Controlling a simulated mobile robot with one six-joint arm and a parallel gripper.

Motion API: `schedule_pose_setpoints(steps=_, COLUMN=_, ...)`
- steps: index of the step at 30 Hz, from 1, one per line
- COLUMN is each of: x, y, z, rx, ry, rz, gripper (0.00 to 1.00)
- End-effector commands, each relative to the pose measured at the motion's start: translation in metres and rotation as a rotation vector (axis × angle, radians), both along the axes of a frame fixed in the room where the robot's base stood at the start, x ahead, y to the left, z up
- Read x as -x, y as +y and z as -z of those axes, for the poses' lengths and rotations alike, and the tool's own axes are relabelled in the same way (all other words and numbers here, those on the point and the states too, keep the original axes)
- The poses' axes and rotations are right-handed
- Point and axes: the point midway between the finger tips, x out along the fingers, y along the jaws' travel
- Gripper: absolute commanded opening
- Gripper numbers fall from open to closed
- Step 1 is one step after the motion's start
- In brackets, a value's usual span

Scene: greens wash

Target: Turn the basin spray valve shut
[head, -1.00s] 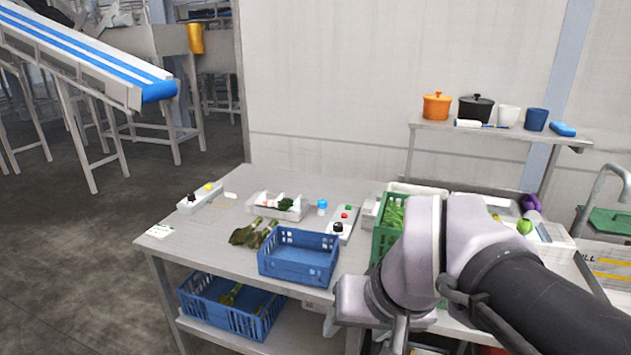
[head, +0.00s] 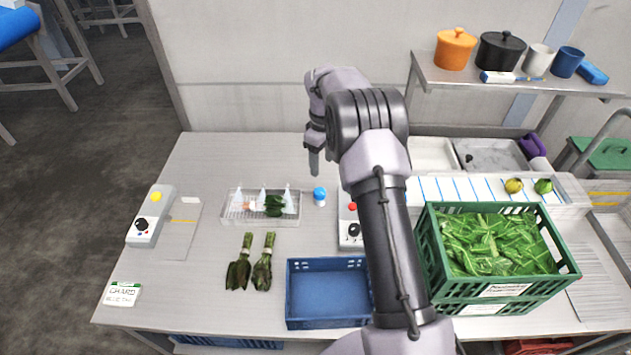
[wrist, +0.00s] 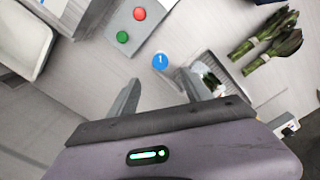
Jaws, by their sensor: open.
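No part is plainly marked as the basin spray valve. A small blue-topped round piece (head: 319,196) stands on the steel table, and in the wrist view its blue top (wrist: 160,61) bears a white mark. A control box (head: 350,234) with a black knob and a red button is partly hidden behind my arm; the wrist view shows its red and green buttons (wrist: 122,37). Another box (head: 150,215) at the left has a yellow button and black knob. My gripper (head: 314,160) is open and empty, pointing down above the table behind the blue-topped piece.
A clear tray (head: 262,218) with dividers and greens stands left of the blue piece. Two leafy bunches (head: 250,265), an empty blue crate (head: 328,295) and a green crate (head: 500,292) of leaves stand in front. Shallow basins (head: 490,156) lie back right, below a shelf (head: 510,82) of pots.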

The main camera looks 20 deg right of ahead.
Motion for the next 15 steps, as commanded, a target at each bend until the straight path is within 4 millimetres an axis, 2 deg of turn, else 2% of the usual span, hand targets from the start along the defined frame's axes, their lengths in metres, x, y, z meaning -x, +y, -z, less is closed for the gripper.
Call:
schedule_pose_setpoints(steps=1, x=0.001, y=0.001, z=0.021, rx=-0.001, ry=0.003, rz=0.001, gripper=0.57)
schedule_pose_setpoints(steps=6, x=0.001, y=0.001, z=0.072, rx=-0.001, ry=0.003, rz=0.001, gripper=0.57)
schedule_pose_setpoints(steps=10, x=0.000, y=0.001, z=0.103, rx=-0.001, ry=0.002, rz=0.001, gripper=0.57)
schedule_pose_setpoints(steps=15, x=0.000, y=0.001, z=0.126, rx=-0.002, ry=0.001, rz=0.002, gripper=0.57)
